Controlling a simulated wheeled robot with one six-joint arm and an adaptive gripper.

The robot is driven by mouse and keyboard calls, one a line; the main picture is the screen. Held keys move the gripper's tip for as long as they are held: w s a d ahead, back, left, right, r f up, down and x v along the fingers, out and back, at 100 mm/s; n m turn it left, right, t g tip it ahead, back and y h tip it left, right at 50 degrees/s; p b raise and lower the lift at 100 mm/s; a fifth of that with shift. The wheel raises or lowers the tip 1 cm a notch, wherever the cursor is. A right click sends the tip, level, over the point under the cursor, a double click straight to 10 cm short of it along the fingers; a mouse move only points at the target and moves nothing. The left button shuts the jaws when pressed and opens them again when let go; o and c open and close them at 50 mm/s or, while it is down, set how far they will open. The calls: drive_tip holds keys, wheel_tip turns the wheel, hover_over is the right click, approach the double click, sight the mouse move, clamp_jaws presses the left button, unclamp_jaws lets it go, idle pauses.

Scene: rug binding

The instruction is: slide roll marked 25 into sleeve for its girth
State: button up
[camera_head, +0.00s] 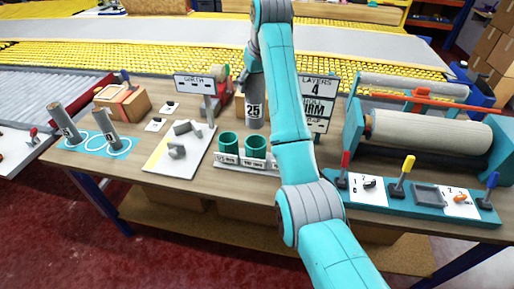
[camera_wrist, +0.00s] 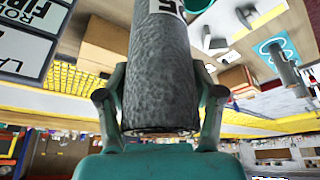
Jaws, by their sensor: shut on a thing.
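The grey roll marked 25 (camera_head: 254,112) is upright in my gripper (camera_head: 255,84). In the wrist view the roll (camera_wrist: 160,70) stands between both fingers (camera_wrist: 160,102), with part of its label at the top edge. In the head view its lower end shows just above or behind the right green sleeve (camera_head: 256,146); I cannot tell the depth. The left green sleeve (camera_head: 228,142) stands beside it. Both sleeves are open-topped and look empty, with white labels in front, too small to read surely. A girth sign (camera_head: 194,83) stands behind; its small markings are unreadable.
Two other grey rolls (camera_head: 66,122) (camera_head: 106,127) stand on a blue ringed pad (camera_head: 122,148) at left. A sign reading layers 4 and firm (camera_head: 318,88) stands right of the roll. A rolling machine (camera_head: 430,130) with levers fills the right. A white board (camera_head: 178,160) lies left of the sleeves.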

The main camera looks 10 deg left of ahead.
sight(260, 115)
wheel_tip(260, 115, down, 18)
drive_tip(key=shift+r, duration=0.15)
idle(0.4)
drive_tip(key=o, duration=1.4)
drive_tip(key=shift+o, duration=0.2)
drive_tip(key=v, duration=1.2)
drive_tip(key=shift+w, duration=0.1)
